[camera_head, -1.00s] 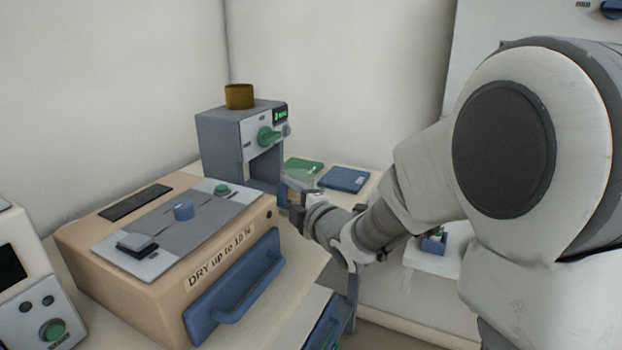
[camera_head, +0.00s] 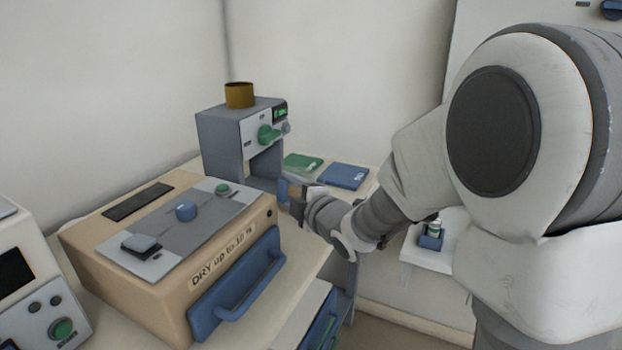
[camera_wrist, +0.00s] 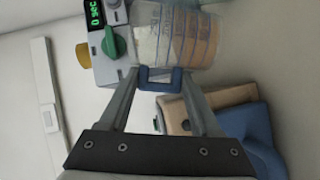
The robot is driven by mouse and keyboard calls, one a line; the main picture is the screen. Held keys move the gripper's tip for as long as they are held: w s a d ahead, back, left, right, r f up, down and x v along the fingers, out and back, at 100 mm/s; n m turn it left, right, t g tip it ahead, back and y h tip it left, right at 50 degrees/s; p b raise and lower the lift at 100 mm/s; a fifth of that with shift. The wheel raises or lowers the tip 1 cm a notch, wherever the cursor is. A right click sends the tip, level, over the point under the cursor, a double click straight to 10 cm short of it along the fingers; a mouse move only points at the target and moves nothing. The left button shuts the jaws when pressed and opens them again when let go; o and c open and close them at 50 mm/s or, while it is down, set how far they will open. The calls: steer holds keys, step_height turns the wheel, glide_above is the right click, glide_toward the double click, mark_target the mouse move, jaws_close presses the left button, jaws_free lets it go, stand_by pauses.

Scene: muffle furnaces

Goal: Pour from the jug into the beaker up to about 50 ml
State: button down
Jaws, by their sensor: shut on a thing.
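The clear graduated jug (camera_wrist: 178,35) is at the top of the wrist view, with its blue handle (camera_wrist: 158,80) towards me. My gripper (camera_wrist: 160,76) is shut on that handle. The wrist picture is turned on its side; the jug looks roughly upright, but I cannot tell its exact tilt. Brownish colour shows in or through its wall. In the head view my gripper (camera_head: 294,196) is in front of the grey dispenser-like machine, and the jug is faint and partly hidden. I cannot make out the beaker in either view.
The grey machine (camera_head: 222,140) has a green knob and a brown cup (camera_head: 239,95) on top. A beige box with a blue handle (camera_head: 235,290) stands front left. Green (camera_head: 303,162) and blue (camera_head: 343,177) flat books lie behind my gripper. A small blue holder (camera_head: 431,240) is on the right.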

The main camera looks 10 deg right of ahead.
steer(key=shift+w+d+r+m+g+p, duration=0.15)
steer(key=shift+r+m+g+p, duration=0.6)
steer(key=shift+p, duration=1.4)
steer(key=shift+w+r+p, duration=0.1)
steer(key=shift+r+p, duration=0.3)
steer(key=shift+p, duration=0.25)
steer(key=shift+r+m+g+p, duration=0.35)
steer(key=shift+r+p, duration=0.1)
steer(key=shift+p, duration=1.5)
steer(key=shift+w+d+r+p, duration=0.15)
steer(key=shift+r+p, duration=0.25)
steer(key=shift+p, duration=0.5)
steer(key=shift+w+d+r+m+g+y+p, duration=0.2)
steer(key=shift+r+m+g+p, duration=0.35)
steer(key=shift+p, duration=2.05)
steer(key=shift+w+d+r+m+g+y+p, duration=0.1)
steer(key=shift+w+r+m+g+y+p, duration=0.4)
steer(key=shift+p, duration=2.05)
